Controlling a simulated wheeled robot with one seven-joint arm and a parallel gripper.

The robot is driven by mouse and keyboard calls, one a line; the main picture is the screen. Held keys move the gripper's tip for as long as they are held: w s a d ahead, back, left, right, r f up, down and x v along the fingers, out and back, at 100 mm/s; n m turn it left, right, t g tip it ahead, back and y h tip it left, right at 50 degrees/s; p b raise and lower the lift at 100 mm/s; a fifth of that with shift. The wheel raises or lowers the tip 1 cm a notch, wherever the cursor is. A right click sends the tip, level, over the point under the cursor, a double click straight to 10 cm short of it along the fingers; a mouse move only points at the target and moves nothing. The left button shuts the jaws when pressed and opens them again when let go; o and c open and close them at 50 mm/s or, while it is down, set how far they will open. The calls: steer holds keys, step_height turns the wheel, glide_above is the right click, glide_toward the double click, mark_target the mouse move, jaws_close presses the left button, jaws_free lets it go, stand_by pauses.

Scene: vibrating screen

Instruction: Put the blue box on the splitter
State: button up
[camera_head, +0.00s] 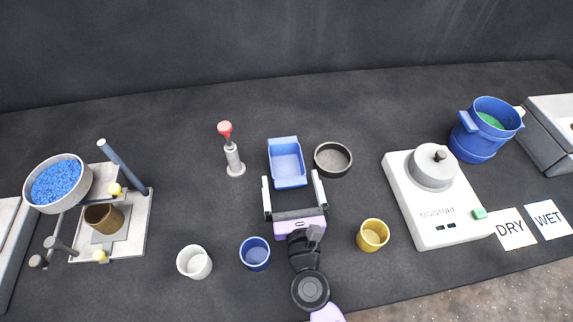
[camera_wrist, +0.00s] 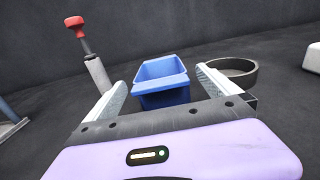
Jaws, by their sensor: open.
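The blue box (camera_head: 287,165), an open rectangular tray, sits on the dark table near the middle. My gripper (camera_head: 291,178) is open, with one finger on each side of the box's near end. In the wrist view, the blue box (camera_wrist: 161,84) shows between and beyond the open fingers of my gripper (camera_wrist: 161,80); I cannot tell whether they touch it. A metal stand (camera_head: 140,215) at the left carries a bowl of blue grains (camera_head: 58,184) and a brown cup (camera_head: 103,217). I cannot tell for certain which device is the splitter.
A red-topped tool (camera_head: 232,150) stands left of the box, and a dark round dish (camera_head: 333,159) close to its right. White (camera_head: 194,262), blue (camera_head: 255,253) and yellow (camera_head: 372,235) cups stand nearer. A moisture device (camera_head: 440,225) and blue pot (camera_head: 478,140) are at right.

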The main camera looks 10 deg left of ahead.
steer(key=shift+w+a, duration=0.2)
steer(key=shift+w, duration=0.4)
steer(key=c, duration=1.5)
steer(key=shift+r, duration=0.15)
